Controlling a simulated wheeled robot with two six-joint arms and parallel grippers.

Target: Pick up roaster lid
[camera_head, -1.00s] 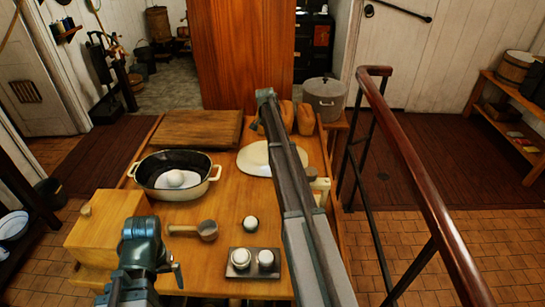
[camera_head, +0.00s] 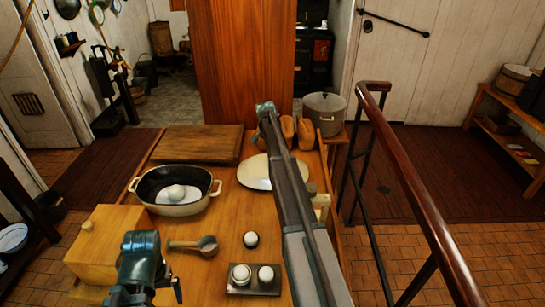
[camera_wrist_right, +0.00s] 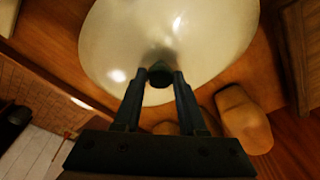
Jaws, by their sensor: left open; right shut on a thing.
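The roaster lid (camera_head: 254,173) is a pale cream oval, lying near the back right of the wooden table, partly hidden by my right arm. In the right wrist view the lid (camera_wrist_right: 180,35) fills the top, with a dark knob (camera_wrist_right: 160,70) at its near part. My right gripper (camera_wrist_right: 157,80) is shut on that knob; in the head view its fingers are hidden. The open roaster (camera_head: 155,207), dark inside and cream outside, stands to the left with a white rounded thing (camera_head: 176,192) in it. My left gripper (camera_head: 165,291) is open and empty at the lower left.
A cutting board (camera_head: 197,143) and brown loaves (camera_head: 305,132) lie at the back. A scoop (camera_head: 207,245), an egg (camera_head: 251,239) and a small tray (camera_head: 254,288) lie in front. A wooden box (camera_head: 105,245) stands left. A grey pot (camera_head: 324,116) and a railing (camera_head: 405,190) are right.

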